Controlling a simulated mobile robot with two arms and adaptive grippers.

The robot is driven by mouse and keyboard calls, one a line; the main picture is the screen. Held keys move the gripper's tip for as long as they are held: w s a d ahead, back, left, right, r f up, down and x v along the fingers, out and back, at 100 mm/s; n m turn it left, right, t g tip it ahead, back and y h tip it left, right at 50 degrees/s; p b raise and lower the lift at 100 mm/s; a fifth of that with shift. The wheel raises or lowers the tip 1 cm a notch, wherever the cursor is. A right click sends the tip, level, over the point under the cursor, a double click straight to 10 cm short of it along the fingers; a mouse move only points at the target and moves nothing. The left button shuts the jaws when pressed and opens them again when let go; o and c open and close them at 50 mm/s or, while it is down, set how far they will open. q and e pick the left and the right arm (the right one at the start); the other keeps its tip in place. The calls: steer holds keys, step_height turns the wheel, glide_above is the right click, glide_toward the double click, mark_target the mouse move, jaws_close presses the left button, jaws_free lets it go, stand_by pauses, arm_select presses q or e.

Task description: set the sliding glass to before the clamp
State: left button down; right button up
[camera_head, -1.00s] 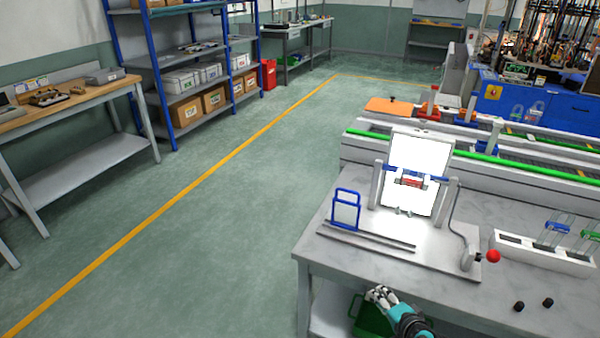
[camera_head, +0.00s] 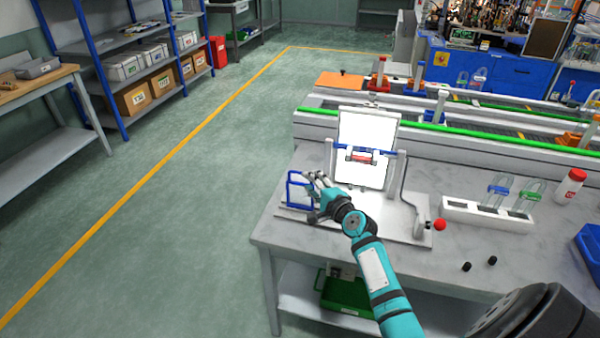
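The sliding glass, a clear pane in a blue frame (camera_head: 291,196), stands upright on the rails at the left end of the bench fixture. The clamp (camera_head: 362,155) is a blue bar with a red part between two grey posts, in front of a bright white panel (camera_head: 367,127). My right gripper (camera_head: 314,182) is at the right side of the glass frame, left of the clamp, and overlaps the frame in the picture. The hand hides part of the frame and rails, and I cannot tell whether its fingers are closed on it. My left gripper is not in view.
A crank with a red knob (camera_head: 440,225) stands at the fixture's right. A white rack (camera_head: 489,214) with blue and green clipped tubes is farther right. Two black caps (camera_head: 467,267) lie near the front. A green bin (camera_head: 346,292) is under the bench.

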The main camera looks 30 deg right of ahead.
mark_target(300, 173)
steer(key=w, duration=0.4)
steer(key=w+b, duration=0.1)
steer(key=w, duration=0.1)
steer(key=shift+w+d+f, duration=0.25)
steer(key=shift+w+f, duration=0.1)
steer(key=shift+f, duration=0.05)
jaws_close()
steer(key=shift+f, duration=0.1)
